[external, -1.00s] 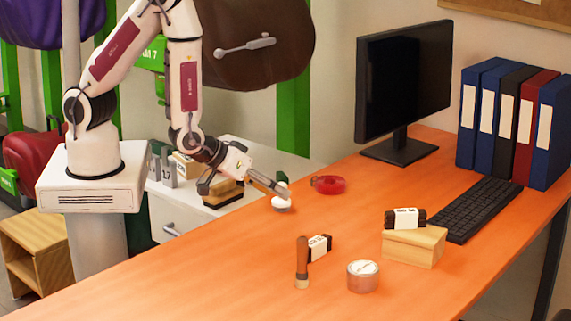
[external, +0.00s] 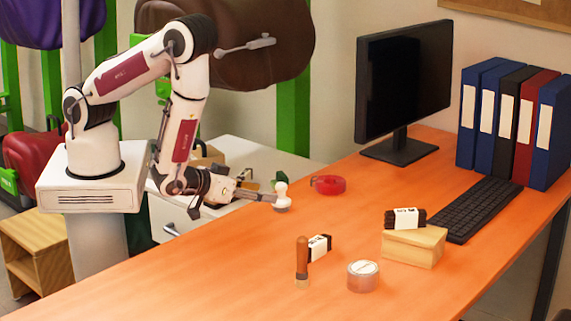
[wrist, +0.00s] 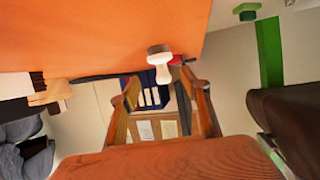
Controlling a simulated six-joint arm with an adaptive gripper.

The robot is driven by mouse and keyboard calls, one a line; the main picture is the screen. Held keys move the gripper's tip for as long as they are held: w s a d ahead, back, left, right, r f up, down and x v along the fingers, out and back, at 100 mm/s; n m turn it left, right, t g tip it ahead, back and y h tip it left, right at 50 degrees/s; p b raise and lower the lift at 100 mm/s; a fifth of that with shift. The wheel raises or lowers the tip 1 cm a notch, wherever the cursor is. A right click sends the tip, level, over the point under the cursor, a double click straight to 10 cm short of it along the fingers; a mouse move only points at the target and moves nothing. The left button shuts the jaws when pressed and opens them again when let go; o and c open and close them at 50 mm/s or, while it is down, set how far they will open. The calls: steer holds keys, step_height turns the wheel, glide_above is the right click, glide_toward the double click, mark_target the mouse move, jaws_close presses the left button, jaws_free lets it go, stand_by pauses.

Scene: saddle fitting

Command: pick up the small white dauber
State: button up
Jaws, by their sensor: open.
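The small white dauber (external: 281,198) stands upright on the orange desk near its back left edge. It has a round knob on top and a wider base. My gripper (external: 268,193) is low and nearly level, coming from the left, with its fingers close beside the dauber. In the wrist view, which is upside down, the dauber (wrist: 161,67) shows centred between the tips of my open gripper (wrist: 160,84). The fingers hold nothing. Whether a fingertip touches the dauber cannot be told.
A white cabinet (external: 225,222) stands behind the arm. The desk (external: 225,265) is clear at front left.

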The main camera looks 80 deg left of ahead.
mark_target(282, 195)
steer(key=shift+x, duration=1.3)
steer(key=shift+a, duration=0.1)
steer(key=shift+x, duration=2.6)
steer(key=shift+a+r, duration=0.1)
steer(key=c, duration=1.1)
